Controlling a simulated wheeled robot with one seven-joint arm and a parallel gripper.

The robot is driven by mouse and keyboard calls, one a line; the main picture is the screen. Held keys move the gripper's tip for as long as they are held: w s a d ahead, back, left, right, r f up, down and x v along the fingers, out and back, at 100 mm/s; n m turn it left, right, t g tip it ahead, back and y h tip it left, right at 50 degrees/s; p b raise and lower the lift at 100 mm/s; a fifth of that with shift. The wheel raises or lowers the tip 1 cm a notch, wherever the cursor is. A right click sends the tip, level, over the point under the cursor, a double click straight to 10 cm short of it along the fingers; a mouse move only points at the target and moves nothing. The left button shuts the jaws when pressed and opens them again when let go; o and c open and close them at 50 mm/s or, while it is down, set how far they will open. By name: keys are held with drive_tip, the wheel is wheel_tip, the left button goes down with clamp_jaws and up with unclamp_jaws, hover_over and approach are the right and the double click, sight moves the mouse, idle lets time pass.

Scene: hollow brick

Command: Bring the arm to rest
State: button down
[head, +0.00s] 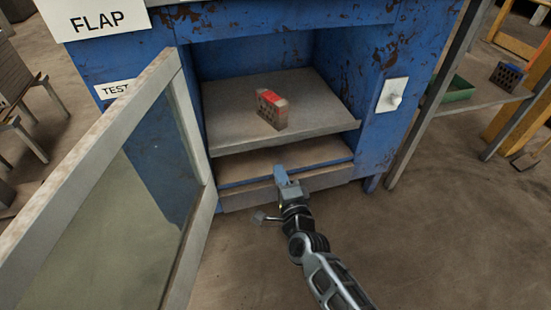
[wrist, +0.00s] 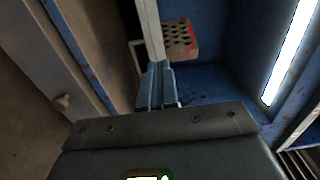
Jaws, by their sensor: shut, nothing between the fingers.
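My gripper (head: 282,178) is in front of the open blue cabinet, near the front edge of its lower ledge. Its fingers are together and empty. They also show in the wrist view (wrist: 160,75). A hollow brick (head: 271,110) with a red top patch stands on the grey shelf (head: 315,122) inside the cabinet, behind and apart from my gripper. The brick's holed face also shows in the wrist view (wrist: 180,40).
The framed glass flap (head: 125,190) stands open at the left. A switch (head: 393,96) is on the cabinet's right front. At right, a side table (head: 490,98) bears a green tray (head: 459,90) and a dark holed brick (head: 507,76). Floor at lower right is clear.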

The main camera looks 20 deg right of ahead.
drive_tip(key=shift+s, duration=1.55)
